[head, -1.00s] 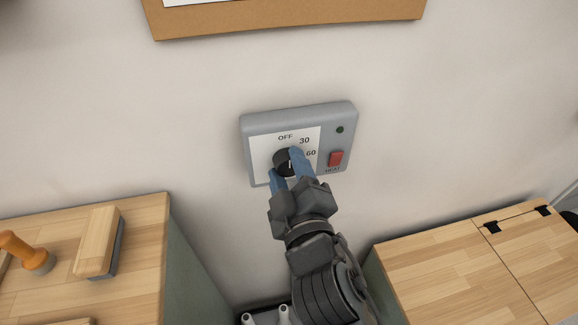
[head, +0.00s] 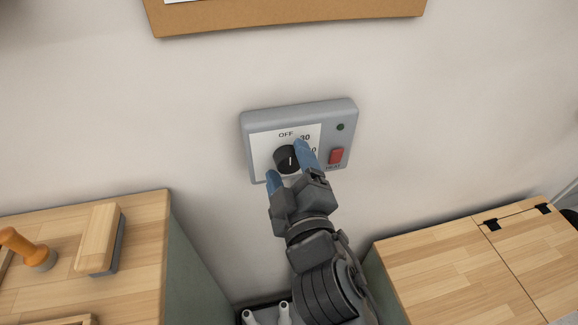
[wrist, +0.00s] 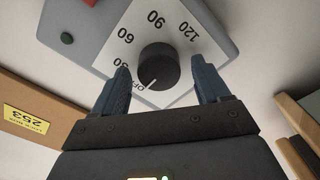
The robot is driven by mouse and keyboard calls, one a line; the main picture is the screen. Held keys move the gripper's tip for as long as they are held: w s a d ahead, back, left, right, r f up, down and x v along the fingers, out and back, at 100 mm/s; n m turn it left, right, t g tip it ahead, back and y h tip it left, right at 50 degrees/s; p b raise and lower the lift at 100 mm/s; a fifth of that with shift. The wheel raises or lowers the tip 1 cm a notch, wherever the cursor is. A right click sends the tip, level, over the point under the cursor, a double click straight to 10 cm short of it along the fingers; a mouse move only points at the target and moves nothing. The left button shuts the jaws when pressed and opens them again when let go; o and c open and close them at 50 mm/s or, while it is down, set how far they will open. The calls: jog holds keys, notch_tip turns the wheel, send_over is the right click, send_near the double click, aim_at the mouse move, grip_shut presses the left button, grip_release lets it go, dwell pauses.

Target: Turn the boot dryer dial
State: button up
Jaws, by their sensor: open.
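The boot dryer control box (head: 258,118) is grey with a white dial plate, mounted on the wall. Its black round dial (head: 285,158) has a white pointer line; in the wrist view the dial (wrist: 160,64) has its pointer towards the OFF mark. The marks 60, 90 and 120 also show there, and 30 is partly covered by a finger. My gripper (head: 288,162) is open, with one blue finger on each side of the dial. In the wrist view my gripper's fingers (wrist: 162,88) stand apart from the dial with gaps on both sides.
A red switch (head: 336,156) and a dark green lamp (head: 340,127) sit at the box's right side. A wooden-topped cabinet (head: 145,225) with a brush (head: 98,238) stands at left, another wooden top (head: 440,260) at right. A cork board (head: 290,22) hangs above.

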jog(key=b+v, duration=0.1)
jog(key=v, duration=0.6)
jog(key=shift+s, duration=0.4)
jog(key=shift+d, duration=0.15)
jog(key=s+d+f+m+g, duration=0.1)
jog(key=s+d+f+m, duration=0.2)
jog(key=s+d+f, duration=0.25)
jog(key=s+d+r+m+h, duration=0.1)
jog(key=s+d+m, duration=0.2)
jog(key=s+d, duration=0.2)
jog(key=s+d+r+m+g+h, duration=0.1)
jog(key=s+d+m, duration=0.3)
jog(key=s, duration=0.7)
jog(key=s+d+r+m+h, duration=0.1)
jog(key=s+d+m+h, duration=0.2)
jog(key=s+d, duration=0.3)
jog(key=shift+s+d+m+g, duration=0.25)
jog(key=shift+s+m+g, duration=0.05)
jog(key=shift+s, duration=0.85)
